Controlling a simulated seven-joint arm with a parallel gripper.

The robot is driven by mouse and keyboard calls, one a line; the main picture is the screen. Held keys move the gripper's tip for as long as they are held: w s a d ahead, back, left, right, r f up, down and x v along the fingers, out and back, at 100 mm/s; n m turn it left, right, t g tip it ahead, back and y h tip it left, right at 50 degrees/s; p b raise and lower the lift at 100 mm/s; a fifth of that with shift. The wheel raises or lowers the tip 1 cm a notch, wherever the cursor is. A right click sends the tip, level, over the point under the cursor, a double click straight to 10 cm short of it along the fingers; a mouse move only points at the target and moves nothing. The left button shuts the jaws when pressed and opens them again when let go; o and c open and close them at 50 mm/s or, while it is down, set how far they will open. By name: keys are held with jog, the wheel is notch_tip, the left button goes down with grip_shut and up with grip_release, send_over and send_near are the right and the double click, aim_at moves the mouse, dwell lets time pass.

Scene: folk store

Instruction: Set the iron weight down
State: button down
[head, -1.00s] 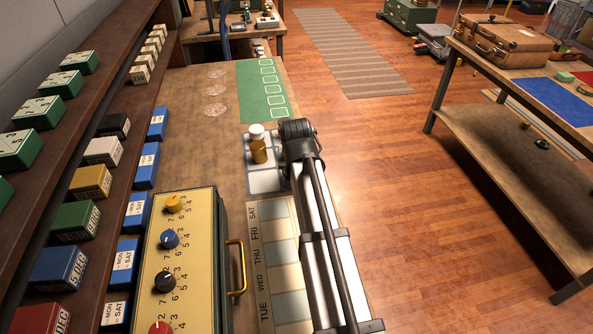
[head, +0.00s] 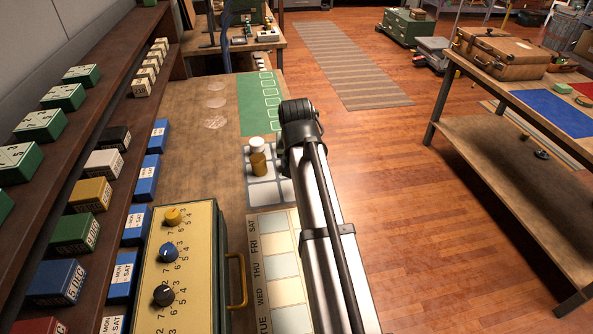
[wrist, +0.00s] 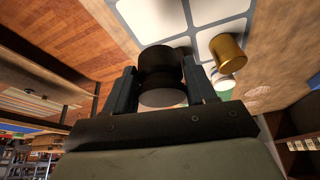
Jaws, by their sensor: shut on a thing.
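The iron weight (wrist: 160,72) is a dark, stout cylinder with a pale round end, seen in the wrist view between the two fingers of my gripper (wrist: 161,84). My gripper is shut on it. The weight is over or on the white-squared grey mat (wrist: 205,12); I cannot tell whether it touches. The mat also shows in the head view (head: 262,194), partly covered by my arm. My gripper and the weight are hidden behind my arm there.
A brass cylinder (head: 259,164) stands on the mat near a white-topped object (head: 257,145); the brass one is close beside my gripper in the wrist view (wrist: 228,54). A yellow-faced dial box (head: 180,265) and day-labelled strip (head: 277,262) lie nearer. A green mat (head: 258,100) lies beyond.

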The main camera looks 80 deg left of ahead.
jog(key=shift+r, duration=0.55)
jog(key=shift+s+r, duration=0.2)
jog(key=shift+s, duration=0.2)
jog(key=s+n, duration=0.1)
jog(key=s, duration=0.8)
jog(key=shift+m, duration=0.3)
jog(key=shift+w+f, duration=0.1)
jog(key=shift+f, duration=4.6)
jog(key=shift+f, duration=0.1)
jog(key=shift+c, duration=1.8)
grip_release()
